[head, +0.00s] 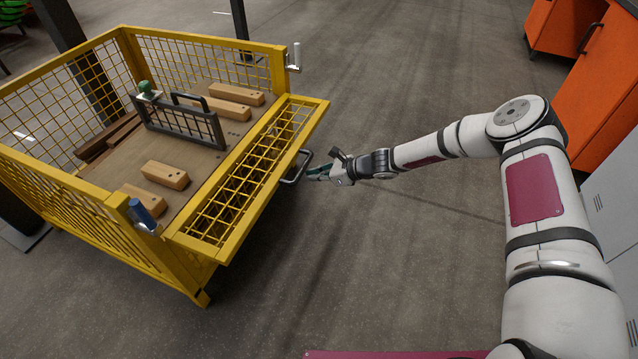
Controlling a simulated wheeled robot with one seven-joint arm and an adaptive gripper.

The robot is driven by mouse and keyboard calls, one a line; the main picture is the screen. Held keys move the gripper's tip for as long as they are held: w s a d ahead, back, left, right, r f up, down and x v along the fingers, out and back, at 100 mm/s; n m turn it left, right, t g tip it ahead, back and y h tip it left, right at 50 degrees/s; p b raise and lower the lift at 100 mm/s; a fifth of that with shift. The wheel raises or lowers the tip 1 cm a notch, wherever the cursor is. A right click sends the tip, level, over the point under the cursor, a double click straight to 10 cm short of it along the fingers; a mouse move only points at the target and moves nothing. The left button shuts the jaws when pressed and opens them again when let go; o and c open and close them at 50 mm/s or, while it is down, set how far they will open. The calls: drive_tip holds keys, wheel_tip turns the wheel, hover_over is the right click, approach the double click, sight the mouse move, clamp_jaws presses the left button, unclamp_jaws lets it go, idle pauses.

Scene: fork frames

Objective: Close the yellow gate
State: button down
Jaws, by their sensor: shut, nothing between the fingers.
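The yellow gate (203,226) is the mesh panel on the right side of a yellow mesh cage. It leans outward from the cage, away from the corner posts, so it stands open. A dark bar handle (297,168) sits on its outer face. My gripper (313,174) reaches in from the right and is just beside the handle, at about the same height in the picture. Its fingers are shut with nothing between them. I cannot tell whether the fingertips touch the handle. The gate's lower edge and hinges are largely hidden.
Inside the cage (200,47) are wooden blocks (165,175), a dark grille (178,125) and a green-topped knob (147,91). A blue cylinder (142,214) and a grey pin (296,57) are at the gate-side corners. Orange cabinets (600,90) stand right. Floor between is clear.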

drive_tip(key=shift+r, duration=0.25)
